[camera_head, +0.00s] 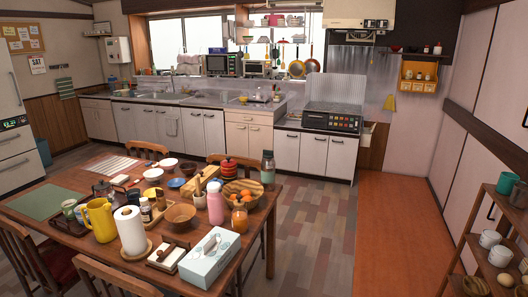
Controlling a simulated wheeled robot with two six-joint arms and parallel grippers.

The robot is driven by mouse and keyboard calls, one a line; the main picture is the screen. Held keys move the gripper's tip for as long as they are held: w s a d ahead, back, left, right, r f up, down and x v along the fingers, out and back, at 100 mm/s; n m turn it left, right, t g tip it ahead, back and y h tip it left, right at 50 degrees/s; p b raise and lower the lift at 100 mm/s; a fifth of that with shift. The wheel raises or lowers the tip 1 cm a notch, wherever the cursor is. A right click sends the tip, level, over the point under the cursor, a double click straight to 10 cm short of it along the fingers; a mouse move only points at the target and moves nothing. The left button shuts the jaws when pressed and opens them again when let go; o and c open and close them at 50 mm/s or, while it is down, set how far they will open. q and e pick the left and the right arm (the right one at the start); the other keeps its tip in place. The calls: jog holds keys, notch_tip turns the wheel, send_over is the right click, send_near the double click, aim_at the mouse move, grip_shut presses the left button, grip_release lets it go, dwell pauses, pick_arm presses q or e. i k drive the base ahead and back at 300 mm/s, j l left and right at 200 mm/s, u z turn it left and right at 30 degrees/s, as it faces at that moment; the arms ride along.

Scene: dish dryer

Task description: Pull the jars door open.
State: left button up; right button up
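No door marked as the jars door can be made out in this head view. Pale lower cabinet doors (313,155) run under the counter along the back wall, and all look shut. Tall pale wall panels (452,150) with dark trim stand at the right; whether they are doors I cannot tell. A small orange wall shelf (418,75) at the upper right holds several small containers that may be jars. Neither of my grippers is in view.
A wooden table (262,222) crowded with bottles, bowls and a tissue box (210,257) fills the front left. A wooden rack (470,240) with cups stands at the right edge. The orange floor strip (398,235) between them is clear. Chairs (115,278) surround the table.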

aim_at(261, 136)
jog(key=i+l+z, duration=0.4)
jog(key=i, duration=0.2)
jog(key=i+z, duration=0.4)
jog(key=i, duration=1.05)
jog(key=i+u, duration=0.15)
jog(key=i, duration=0.7)
jog(key=i+u, duration=0.1)
jog(key=i, duration=0.7)
jog(key=i+l+u, duration=0.1)
jog(key=i, duration=0.75)
jog(key=i+j+u, duration=0.15)
jog(key=i+u, duration=0.25)
jog(key=i, duration=0.15)
jog(key=i+u, duration=0.4)
jog(key=i+l+u, duration=0.25)
jog(key=i+u, duration=0.15)
jog(key=i, duration=0.25)
